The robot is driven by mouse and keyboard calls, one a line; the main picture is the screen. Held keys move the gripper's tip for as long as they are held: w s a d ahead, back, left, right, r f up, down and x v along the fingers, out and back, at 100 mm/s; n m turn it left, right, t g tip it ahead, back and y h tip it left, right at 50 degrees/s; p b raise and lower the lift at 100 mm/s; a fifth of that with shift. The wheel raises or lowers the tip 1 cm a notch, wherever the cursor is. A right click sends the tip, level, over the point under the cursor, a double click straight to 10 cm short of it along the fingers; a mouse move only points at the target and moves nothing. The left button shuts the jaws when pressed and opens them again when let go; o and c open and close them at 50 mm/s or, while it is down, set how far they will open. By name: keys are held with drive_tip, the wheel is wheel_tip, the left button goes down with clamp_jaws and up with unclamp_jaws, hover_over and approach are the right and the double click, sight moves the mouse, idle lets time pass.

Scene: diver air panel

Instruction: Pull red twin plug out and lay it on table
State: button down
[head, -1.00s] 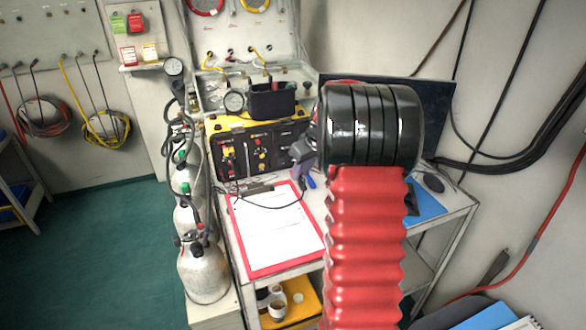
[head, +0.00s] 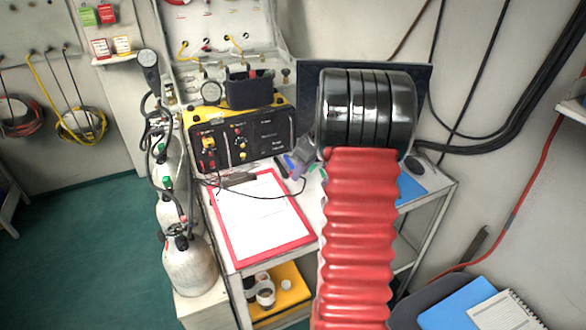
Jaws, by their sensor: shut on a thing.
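My gripper (head: 298,168) shows as a small grey and purple shape at the left edge of my arm, above the table and right of the panel. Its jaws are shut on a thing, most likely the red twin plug. The plug's body is too small or hidden to make out. A thin black cable (head: 270,206) runs from the lower left of the panel across the clipboard and curves up to the gripper. The black and yellow air panel (head: 270,142) stands at the back of the table (head: 226,237) and has red and yellow fittings on its left half.
A red-edged clipboard (head: 262,225) covers much of the table front. Gas cylinders (head: 190,268) stand left of the table.

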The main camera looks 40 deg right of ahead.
drive_tip(key=shift+f, duration=2)
drive_tip(key=shift+f, duration=0.2)
drive_tip(key=c, duration=1.4)
unclamp_jaws()
drive_tip(key=shift+o, duration=0.2)
drive_tip(key=shift+s, duration=0.1)
drive_tip(key=v, duration=1.3)
drive_tip(key=shift+r, duration=0.35)
drive_tip(key=shift+s+d, duration=0.1)
